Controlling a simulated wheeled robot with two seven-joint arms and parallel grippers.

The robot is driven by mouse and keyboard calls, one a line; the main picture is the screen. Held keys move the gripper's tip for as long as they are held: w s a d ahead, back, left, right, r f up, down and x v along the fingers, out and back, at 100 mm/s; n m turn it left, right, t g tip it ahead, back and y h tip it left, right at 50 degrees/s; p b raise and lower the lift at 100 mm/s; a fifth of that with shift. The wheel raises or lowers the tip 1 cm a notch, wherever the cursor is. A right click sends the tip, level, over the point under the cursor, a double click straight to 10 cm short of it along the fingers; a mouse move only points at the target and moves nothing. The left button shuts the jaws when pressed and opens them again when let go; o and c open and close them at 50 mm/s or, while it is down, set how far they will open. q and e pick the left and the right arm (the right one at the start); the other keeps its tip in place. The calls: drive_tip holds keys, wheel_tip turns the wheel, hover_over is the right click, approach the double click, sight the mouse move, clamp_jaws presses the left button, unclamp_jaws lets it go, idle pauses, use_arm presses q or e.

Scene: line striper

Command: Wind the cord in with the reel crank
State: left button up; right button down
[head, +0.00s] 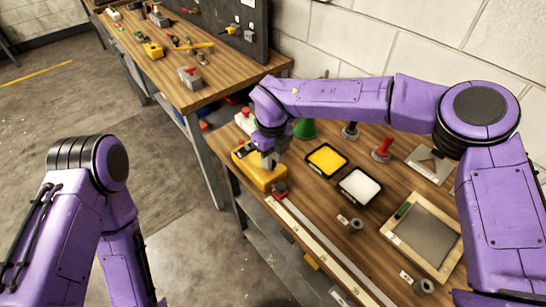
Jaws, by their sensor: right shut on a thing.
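The yellow reel body (262,178) sits at the left front edge of the near workbench. My right gripper (269,160) reaches down over its top and is shut on the reel crank, which is mostly hidden by the fingers. A small dark and red piece (279,189) lies at the reel's right end, at the head of a long pale strip (325,243). I cannot make out the cord itself. My left arm hangs at the left over the floor, and its gripper is out of the picture.
A yellow tray (327,159) and a white tray (359,187) lie right of the reel. Behind them stand a green cone (305,129) and a red-topped stamp (382,149). A wooden frame (423,236) lies at the right. Another workbench (208,91) stands at the back left.

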drive_tip(key=c, duration=0.9)
unclamp_jaws()
drive_tip(key=shift+f, duration=0.15)
drive_tip(key=shift+c, duration=0.2)
drive_tip(key=shift+o, duration=0.3)
drive_tip(key=shift+w+a, duration=0.1)
drive_tip(key=shift+w, duration=0.1)
wheel_tip(320, 180, up, 10)
drive_tip(key=b, duration=0.2)
drive_tip(key=shift+r+b, duration=0.25)
drive_tip(key=shift+b, duration=0.1)
